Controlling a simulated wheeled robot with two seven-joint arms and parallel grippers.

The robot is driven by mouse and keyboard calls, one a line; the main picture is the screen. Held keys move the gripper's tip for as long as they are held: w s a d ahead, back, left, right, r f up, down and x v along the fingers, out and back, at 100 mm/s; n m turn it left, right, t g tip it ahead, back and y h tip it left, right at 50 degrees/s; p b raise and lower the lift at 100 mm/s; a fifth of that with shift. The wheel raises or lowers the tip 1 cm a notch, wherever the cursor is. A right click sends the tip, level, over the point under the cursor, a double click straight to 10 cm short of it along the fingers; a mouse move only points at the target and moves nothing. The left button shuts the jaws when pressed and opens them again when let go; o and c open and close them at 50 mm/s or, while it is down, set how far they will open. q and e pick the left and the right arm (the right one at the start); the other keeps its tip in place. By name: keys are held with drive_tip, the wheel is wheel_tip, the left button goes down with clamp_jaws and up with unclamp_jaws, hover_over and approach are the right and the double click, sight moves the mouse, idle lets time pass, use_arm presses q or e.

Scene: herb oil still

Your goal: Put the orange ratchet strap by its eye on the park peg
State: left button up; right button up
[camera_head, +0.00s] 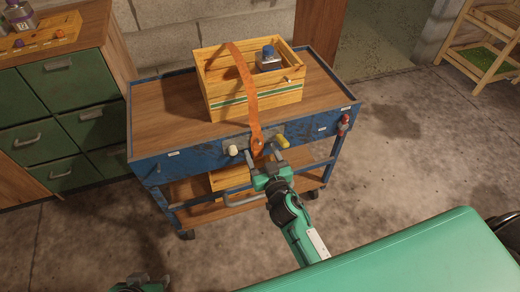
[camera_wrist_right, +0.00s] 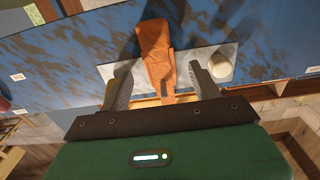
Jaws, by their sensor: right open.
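The orange ratchet strap (camera_head: 245,88) runs over the front of a wooden crate and hangs down the blue front of a cart. Its lower end has a small dark spot, perhaps the eye. My right gripper (camera_head: 263,160) is open at that lower end. In the right wrist view the strap (camera_wrist_right: 157,52) lies between the two apart fingers (camera_wrist_right: 160,76). A white peg (camera_head: 233,150) and a yellow peg (camera_head: 282,141) stick out on either side of the strap; I cannot tell which is the park peg. My left gripper (camera_head: 142,282) is partly cut off at the bottom edge.
The wooden crate (camera_head: 222,102) on the cart top (camera_head: 160,108) holds a blue-capped bottle (camera_head: 268,60). A red item (camera_head: 344,123) hangs at the cart's right corner. Green drawers (camera_head: 62,85) stand at left.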

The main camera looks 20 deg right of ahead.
drive_tip(key=shift+w, duration=0.85)
drive_tip(key=c, duration=1.1)
drive_tip(key=shift+r+p, duration=0.4)
drive_tip(key=shift+s, duration=0.15)
drive_tip(key=shift+s+r, duration=0.15)
drive_tip(key=shift+s, duration=0.55)
drive_tip(key=shift+s+r, duration=0.1)
drive_tip(key=shift+s, duration=0.55)
drive_tip(key=shift+s, duration=0.2)
